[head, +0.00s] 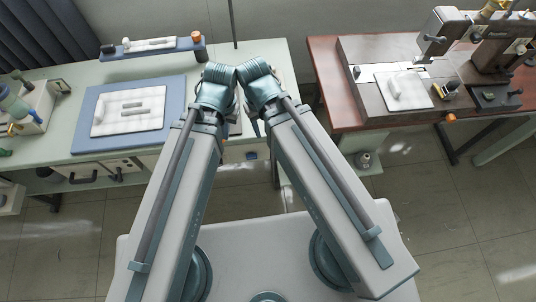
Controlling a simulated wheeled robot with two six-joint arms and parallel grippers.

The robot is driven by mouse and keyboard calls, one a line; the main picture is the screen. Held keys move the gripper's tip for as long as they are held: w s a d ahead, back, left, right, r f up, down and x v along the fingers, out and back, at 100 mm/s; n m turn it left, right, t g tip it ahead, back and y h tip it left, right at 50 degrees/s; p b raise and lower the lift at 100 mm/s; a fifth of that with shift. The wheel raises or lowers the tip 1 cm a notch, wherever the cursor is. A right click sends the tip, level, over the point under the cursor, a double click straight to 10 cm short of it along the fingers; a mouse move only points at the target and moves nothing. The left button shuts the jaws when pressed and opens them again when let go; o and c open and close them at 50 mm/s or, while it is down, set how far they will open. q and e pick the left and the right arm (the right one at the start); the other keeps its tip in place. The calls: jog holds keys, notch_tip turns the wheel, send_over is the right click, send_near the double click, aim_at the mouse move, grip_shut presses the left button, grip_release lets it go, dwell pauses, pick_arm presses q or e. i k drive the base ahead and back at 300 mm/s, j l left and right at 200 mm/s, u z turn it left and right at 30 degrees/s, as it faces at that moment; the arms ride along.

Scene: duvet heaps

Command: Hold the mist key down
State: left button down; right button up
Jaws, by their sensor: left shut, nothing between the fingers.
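No part that I can clearly tell as the mist key shows; it is hidden or too small to make out. A white quilted pad (128,121) with two grey bars lies on a blue board (83,136) on the left table. My left gripper (237,125) is mostly hidden between my two arms, near that table's right side. It is shut and empty, and I cannot see it touching anything. My right arm reaches up beside it, but its fingers are hidden.
Behind the board stands a blue bar (165,51) with a white piece and an orange knob (196,36). Teal and cream equipment (30,108) sits at far left. A brown sewing machine (445,45) stands on the red-brown table (322,62). Floor shows between the tables.

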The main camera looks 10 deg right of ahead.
aim_at(252, 155)
jog(key=z, duration=1.7)
jog(key=k+l, duration=0.1)
jog(key=k, duration=0.35)
jog(key=k+l, duration=0.15)
jog(key=k, duration=0.3)
jog(key=k+l, duration=0.1)
jog(key=k, duration=0.3)
